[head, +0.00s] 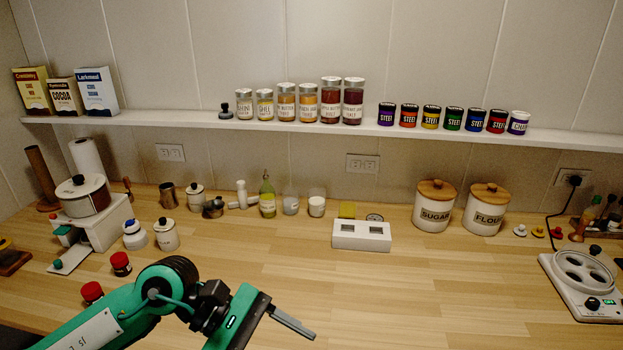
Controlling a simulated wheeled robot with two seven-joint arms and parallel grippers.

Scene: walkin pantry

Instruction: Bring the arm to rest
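My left arm (160,290), green and black, comes in from the lower left over the front of the wooden counter. My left gripper (291,322) is above bare counter near the bottom edge of the view, pointing right. One grey finger shows; the other finger is hidden or out of frame, so its opening cannot be told. Nothing is seen held by it. My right gripper is not in view.
A white switch box (361,236), sugar canister (434,206) and flour canister (486,209) stand farther back. The front middle of the counter (420,300) is clear.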

